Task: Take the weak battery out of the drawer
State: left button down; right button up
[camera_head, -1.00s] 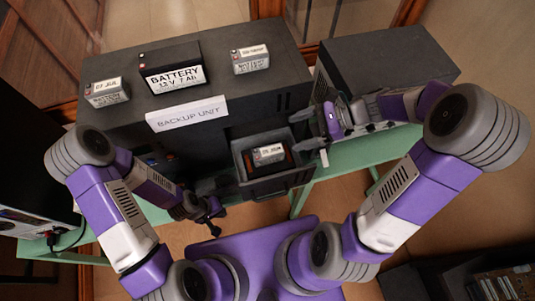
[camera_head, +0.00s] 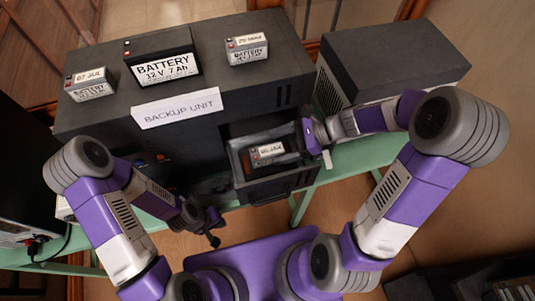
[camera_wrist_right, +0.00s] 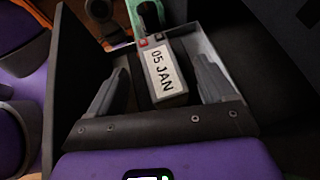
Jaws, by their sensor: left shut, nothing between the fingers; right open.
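The drawer (camera_head: 276,187) of the backup unit is pulled open. A small grey battery labelled 05 JAN (camera_head: 267,152) lies inside it, and it also shows in the right wrist view (camera_wrist_right: 163,72). My right gripper (camera_head: 297,143) is open at the drawer's right side, close to the battery. In the right wrist view its two fingers (camera_wrist_right: 160,80) stand on either side of the battery, with gaps visible; contact cannot be told. My left gripper (camera_head: 211,224) is shut and empty, in front of and to the left of the drawer.
The backup unit (camera_head: 100,119) carries a large battery (camera_head: 162,65), a 07 JUL battery (camera_head: 90,86), another small battery (camera_head: 247,51) and a sign (camera_head: 178,108). A dark box (camera_head: 395,55) stands right. The green bench (camera_head: 335,170) runs below.

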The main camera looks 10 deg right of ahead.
jog(key=shift+x, duration=1)
jog(key=shift+c, duration=0.3)
grip_shut()
